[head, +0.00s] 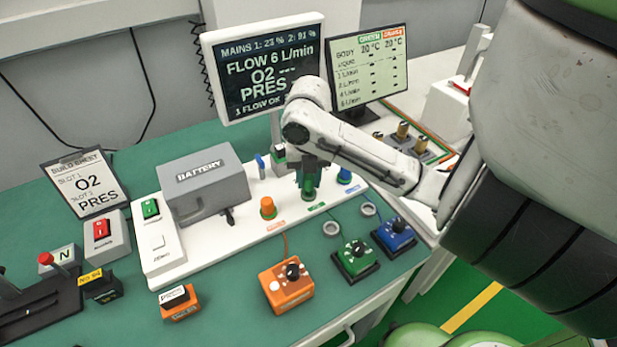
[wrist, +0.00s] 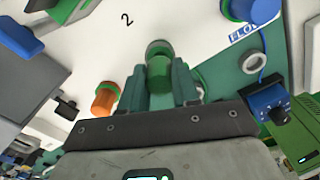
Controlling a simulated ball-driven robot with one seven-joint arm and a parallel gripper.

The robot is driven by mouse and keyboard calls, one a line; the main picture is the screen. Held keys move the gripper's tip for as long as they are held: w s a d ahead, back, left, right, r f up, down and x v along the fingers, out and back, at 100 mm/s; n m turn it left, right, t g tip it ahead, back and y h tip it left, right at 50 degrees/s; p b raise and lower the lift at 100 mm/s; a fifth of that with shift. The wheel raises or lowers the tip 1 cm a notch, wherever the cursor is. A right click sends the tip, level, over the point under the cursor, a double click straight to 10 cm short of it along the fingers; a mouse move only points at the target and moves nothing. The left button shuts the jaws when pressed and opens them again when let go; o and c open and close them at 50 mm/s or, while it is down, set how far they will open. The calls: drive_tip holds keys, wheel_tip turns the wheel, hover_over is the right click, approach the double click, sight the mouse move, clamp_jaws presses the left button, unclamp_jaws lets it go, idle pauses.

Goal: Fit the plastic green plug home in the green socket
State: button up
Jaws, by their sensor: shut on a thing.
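My gripper (head: 309,186) is shut on the green plug (wrist: 159,74), with a finger on each side of it. In the head view the plug shows as a dark green piece between the fingers, just above the white panel (head: 235,229). In the wrist view a grey ring with a green rim (wrist: 159,47), apparently the green socket, sits at the far end of the plug. The plug looks in line with it; I cannot tell how deep it sits. The fingers hide part of the plug and the socket.
An orange plug (head: 268,207) stands on the panel to the left, a blue one (head: 345,175) to the right. A grey battery box (head: 204,182) stands further left. Orange (head: 286,287), green (head: 356,257) and blue (head: 393,234) knob boxes are in front. Two monitors stand behind.

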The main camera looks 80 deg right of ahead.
sight(309, 176)
drive_tip(key=shift+f+b, duration=1.1)
drive_tip(key=o, duration=1.1)
drive_tip(key=shift+r, duration=0.1)
wheel_tip(309, 176, up, 11)
drive_tip(key=shift+f+p, duration=0.1)
drive_tip(key=shift+p, duration=0.8)
drive_tip(key=shift+s+f, duration=0.1)
